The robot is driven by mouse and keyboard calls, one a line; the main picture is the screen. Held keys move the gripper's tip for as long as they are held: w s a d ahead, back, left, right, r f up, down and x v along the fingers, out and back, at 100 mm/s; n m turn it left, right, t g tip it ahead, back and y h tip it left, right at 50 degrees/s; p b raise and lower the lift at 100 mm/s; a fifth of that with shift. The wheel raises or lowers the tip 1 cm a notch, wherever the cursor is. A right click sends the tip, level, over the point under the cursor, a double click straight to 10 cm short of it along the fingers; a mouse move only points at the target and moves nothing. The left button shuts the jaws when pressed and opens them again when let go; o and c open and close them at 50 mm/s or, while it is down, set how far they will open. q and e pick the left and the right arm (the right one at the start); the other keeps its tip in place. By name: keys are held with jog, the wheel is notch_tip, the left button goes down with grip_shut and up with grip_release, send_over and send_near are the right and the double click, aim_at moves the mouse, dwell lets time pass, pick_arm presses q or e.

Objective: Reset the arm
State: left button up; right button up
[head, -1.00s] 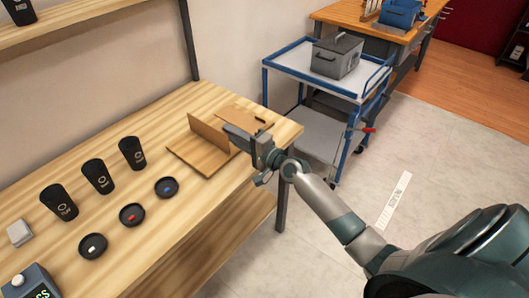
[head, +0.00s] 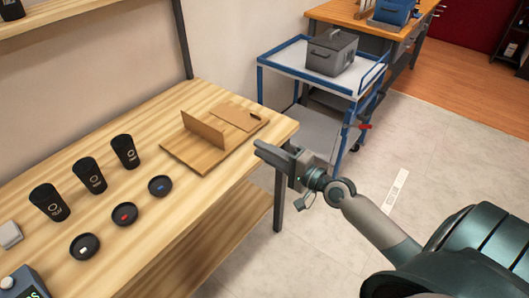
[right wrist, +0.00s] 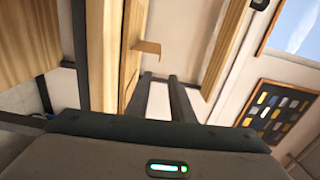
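My right gripper (head: 268,152) is just beyond the table's right end, above the floor. It holds nothing that I can see. In the right wrist view its two dark fingers (right wrist: 163,100) stand apart with a gap between them. The wooden stand (head: 200,150), a flat board with an upright panel, is on the table to the left of the gripper and apart from it. My left gripper is not in view.
The wooden table (head: 150,225) holds several black cups (head: 89,177) and black lids (head: 124,214). A blue-framed cart (head: 290,60) with a grey toolbox (head: 332,52) stands behind the gripper. Clear floor (head: 440,150) lies to the right.

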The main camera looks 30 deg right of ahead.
dwell(0.6)
jog(key=s+a+f+n+g+h, duration=0.1)
jog(key=s+f+n+g+h, duration=0.2)
jog(key=f, duration=1.3)
jog(key=s+a+f+n+g+h, duration=0.1)
jog(key=s+f+n+g, duration=0.2)
jog(key=f, duration=1.2)
jog(key=s+a+f+n+g, duration=0.2)
jog(key=s+a+f+n, duration=0.3)
jog(key=s+f, duration=0.6)
jog(key=s+a+f+n+g, duration=0.2)
jog(key=s+a+f+n, duration=0.2)
jog(key=s+a+f, duration=0.5)
jog(key=s+f, duration=0.3)
jog(key=shift+f+n+h, duration=0.25)
jog(key=shift+n+h, duration=0.05)
jog(key=shift+n, duration=0.1)
